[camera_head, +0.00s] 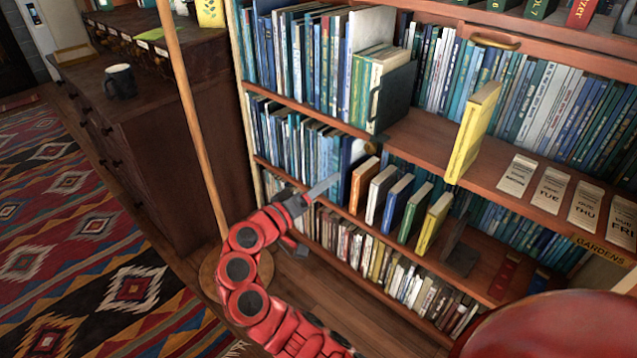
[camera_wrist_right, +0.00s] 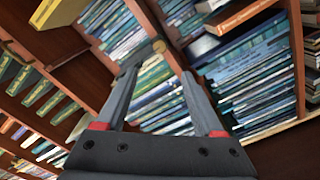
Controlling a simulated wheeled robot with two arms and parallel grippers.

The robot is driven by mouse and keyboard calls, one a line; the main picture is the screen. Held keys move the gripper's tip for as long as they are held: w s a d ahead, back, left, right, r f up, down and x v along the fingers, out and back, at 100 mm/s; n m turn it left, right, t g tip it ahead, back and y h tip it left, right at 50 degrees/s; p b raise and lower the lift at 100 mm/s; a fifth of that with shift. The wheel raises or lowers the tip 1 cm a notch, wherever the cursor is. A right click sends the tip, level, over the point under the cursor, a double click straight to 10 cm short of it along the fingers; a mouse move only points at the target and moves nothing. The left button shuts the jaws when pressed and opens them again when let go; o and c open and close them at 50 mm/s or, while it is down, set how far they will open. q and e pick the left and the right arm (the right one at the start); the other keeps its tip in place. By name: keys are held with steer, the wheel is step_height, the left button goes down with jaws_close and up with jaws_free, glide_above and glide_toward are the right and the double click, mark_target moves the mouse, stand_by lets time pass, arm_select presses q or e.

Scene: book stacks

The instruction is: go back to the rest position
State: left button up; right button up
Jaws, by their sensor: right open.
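My right gripper (camera_head: 318,208) is in front of the bookcase's middle and lower shelves, at the end of my bent red arm. In the right wrist view the gripper (camera_wrist_right: 160,75) has its two dark fingers spread, with nothing held between them. Rows of books show behind the fingers. In the head view one grey finger reaches close to the dark blue book (camera_head: 349,160) at the end of the middle row; I cannot tell whether it touches. My left gripper is not in view.
Orange (camera_head: 364,184), white, blue, green and yellow books stand spaced out on the middle shelf. A yellow book (camera_head: 473,133) stands above, near weekday cards (camera_head: 551,188). A wooden pole (camera_head: 193,115) stands left of the bookcase. A mug (camera_head: 120,81) sits on the cabinet (camera_head: 165,130).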

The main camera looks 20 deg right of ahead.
steer(key=shift+s+a, duration=0.2)
steer(key=shift+a, duration=0.35)
